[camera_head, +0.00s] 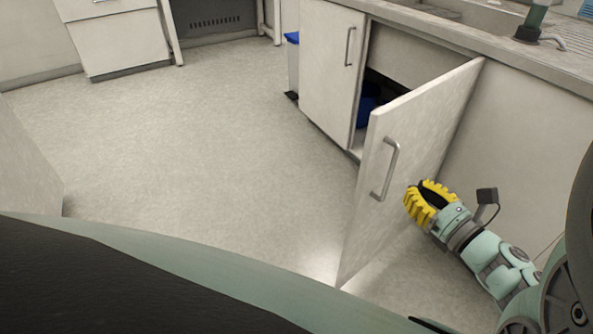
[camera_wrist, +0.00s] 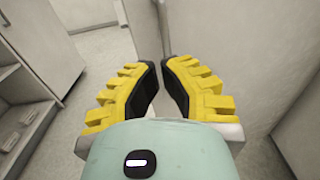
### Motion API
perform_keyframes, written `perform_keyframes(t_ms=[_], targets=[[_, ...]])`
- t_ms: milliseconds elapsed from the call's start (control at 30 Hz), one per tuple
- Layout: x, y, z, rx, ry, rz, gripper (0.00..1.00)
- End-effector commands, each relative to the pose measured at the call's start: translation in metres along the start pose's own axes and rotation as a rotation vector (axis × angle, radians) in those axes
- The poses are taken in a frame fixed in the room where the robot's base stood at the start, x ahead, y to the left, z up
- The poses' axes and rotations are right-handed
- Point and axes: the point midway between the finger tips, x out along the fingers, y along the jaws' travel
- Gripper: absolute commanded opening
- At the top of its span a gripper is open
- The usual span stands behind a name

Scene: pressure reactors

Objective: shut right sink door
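The right sink door (camera_head: 425,125) is a pale panel under the sink counter. It stands swung well out from the cabinet, hinged at its right edge, with its outer face and bar handle (camera_head: 386,168) in view. My gripper (camera_head: 428,197), with yellow ribbed fingers, is on the outer-face side, right of the handle and close to the panel. Whether it touches the panel I cannot tell. In the wrist view the fingers (camera_wrist: 158,70) are empty with a narrow gap between the tips. A pale panel, likely the door (camera_wrist: 235,50), fills the right there.
The left sink door (camera_head: 328,75) is shut. A blue object (camera_head: 368,103) shows inside the dark cabinet opening. A blue-lidded bin (camera_head: 292,65) stands beyond it. The floor (camera_head: 200,150) at left is clear. An open shelf unit (camera_wrist: 22,105) shows left in the wrist view.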

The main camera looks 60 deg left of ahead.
Motion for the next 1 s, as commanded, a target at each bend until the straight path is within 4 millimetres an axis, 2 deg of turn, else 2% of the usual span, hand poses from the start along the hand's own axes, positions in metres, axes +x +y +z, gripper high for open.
perform_keyframes(t_ms=[33, 200, 400, 1000], targets=[[0.012, 0.002, 0.0, -0.001, -0.001, 0.009, 0.0], [0.039, 0.002, 0.0, 0.0, -0.001, 0.008, 0.0], [0.057, 0.002, 0.001, 0.0, -0.002, 0.006, 0.0], [0.064, 0.003, -0.001, 0.001, -0.001, -0.001, 0.0]])
